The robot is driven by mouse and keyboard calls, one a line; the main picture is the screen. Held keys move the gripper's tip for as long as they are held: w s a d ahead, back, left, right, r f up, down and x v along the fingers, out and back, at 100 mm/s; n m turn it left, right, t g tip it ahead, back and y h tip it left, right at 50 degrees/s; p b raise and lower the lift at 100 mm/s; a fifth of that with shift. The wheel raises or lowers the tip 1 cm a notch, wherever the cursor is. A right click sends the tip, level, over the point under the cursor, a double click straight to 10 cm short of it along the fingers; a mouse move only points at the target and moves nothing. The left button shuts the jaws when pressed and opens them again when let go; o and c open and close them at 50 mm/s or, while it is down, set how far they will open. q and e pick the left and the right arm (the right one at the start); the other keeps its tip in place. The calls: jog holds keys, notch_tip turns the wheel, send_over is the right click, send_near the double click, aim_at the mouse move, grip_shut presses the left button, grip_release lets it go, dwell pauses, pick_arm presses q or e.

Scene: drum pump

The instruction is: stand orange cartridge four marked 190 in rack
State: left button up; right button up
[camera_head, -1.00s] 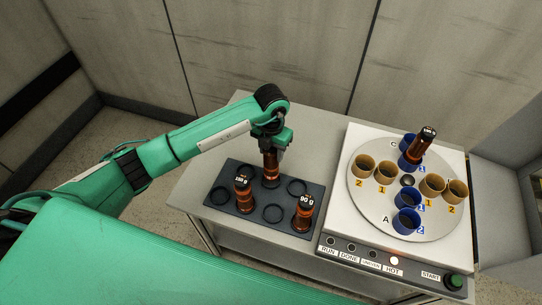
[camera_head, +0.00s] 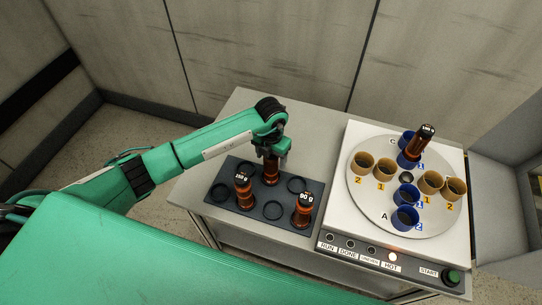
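An orange cartridge (camera_head: 271,172) stands upright at the back row of the dark rack (camera_head: 258,222). My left gripper (camera_head: 271,154) comes down over its top and appears shut on it; its label and cap are hidden. It cannot be told whether its base is fully seated. A further orange cartridge (camera_head: 416,145) leans in a blue holder on the turntable. My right gripper is not in view.
The machine (camera_head: 340,215) stands right of the rack, with a round turntable (camera_head: 375,206) holding blue and tan cups. Its panel has a lit lamp and a green START button (camera_head: 451,277). Several rack places, such as this ring (camera_head: 273,210), are empty. A wall is behind the table.

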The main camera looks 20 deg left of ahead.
pick_arm(q)
jog(key=shift+r+p, duration=0.3)
notch_tip(320, 180, up, 10)
jog(key=b, duration=0.4)
jog(key=shift+r, duration=0.9)
jog(key=shift+f, duration=0.1)
